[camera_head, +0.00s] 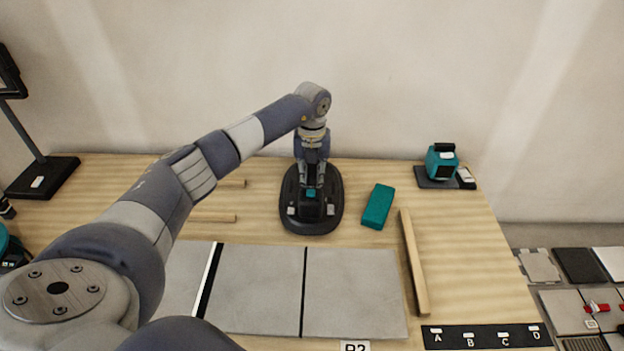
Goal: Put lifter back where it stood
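The lifter (328,220) is a black oval pad with a raised black body and small teal and pale parts on top. It is on or just above the wooden bench, behind the grey tiles. My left gripper (311,187) points straight down at the top of the lifter, its fingers at the raised body. The fingers hide part of that body, and I cannot tell whether they are closed on it. My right gripper is not in view.
A teal block (378,206) lies just right of the lifter, beside a wooden strip (414,262). Grey tiles (352,290) lie in front. A teal device (442,163) stands at the back right. A black strip labelled A to D (487,337) is at the front right.

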